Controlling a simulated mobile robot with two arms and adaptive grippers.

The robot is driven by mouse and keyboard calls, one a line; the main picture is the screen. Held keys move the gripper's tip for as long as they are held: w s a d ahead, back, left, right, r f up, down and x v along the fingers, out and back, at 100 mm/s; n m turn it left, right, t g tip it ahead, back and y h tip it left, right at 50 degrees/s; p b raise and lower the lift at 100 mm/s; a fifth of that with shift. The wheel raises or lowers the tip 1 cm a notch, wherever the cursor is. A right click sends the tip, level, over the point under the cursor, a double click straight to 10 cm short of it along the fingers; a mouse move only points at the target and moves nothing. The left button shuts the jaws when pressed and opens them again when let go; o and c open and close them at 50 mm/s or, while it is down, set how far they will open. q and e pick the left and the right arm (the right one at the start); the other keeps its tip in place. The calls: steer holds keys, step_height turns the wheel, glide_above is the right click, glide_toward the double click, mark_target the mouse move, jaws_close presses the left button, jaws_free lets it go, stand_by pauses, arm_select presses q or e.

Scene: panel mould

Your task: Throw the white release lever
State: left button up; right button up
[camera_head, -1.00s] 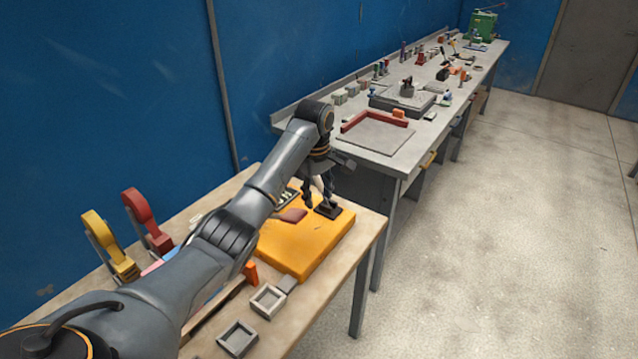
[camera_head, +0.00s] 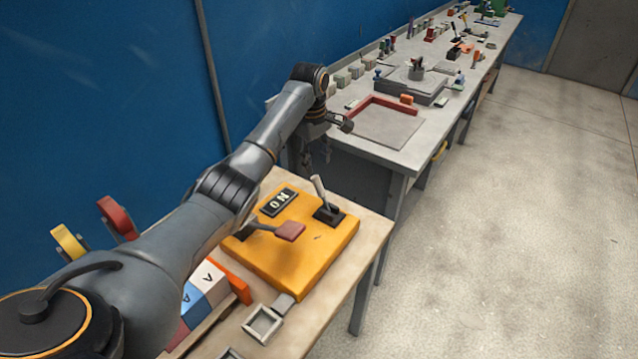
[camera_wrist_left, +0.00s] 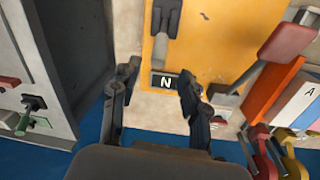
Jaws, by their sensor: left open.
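The white release lever (camera_head: 319,188) is a pale handle in a black base on the far corner of the yellow panel (camera_head: 290,265). It leans slightly left in the head view. In the left wrist view the lever (camera_wrist_left: 160,45) points toward a dark label plate (camera_wrist_left: 165,81) with a visible N. The plate (camera_head: 278,202) reads upside down in the head view. My left gripper (camera_head: 316,155) is beyond the lever, apart from it, open and empty. Its fingers (camera_wrist_left: 155,100) straddle the plate's end of the view. My right gripper is not shown.
Lettered blocks (camera_head: 205,285) and an orange piece lie left of the panel. Red (camera_head: 117,217) and yellow (camera_head: 69,241) levers stand farther left. A grey bench (camera_head: 400,160) lies beyond.

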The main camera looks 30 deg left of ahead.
mark_target(319, 188)
arm_select(q)
step_height(319, 188, down, 6)
steer(key=shift+d+r+p, duration=0.15)
steer(key=shift+p, duration=0.25)
steer(key=f, duration=0.2)
steer(key=w+f, duration=0.1)
steer(key=f, duration=0.1)
steer(key=shift+s+f, duration=0.1)
steer(key=shift+f, duration=0.35)
steer(key=shift+c, duration=0.9)
steer(key=c, duration=0.7)
jaws_close()
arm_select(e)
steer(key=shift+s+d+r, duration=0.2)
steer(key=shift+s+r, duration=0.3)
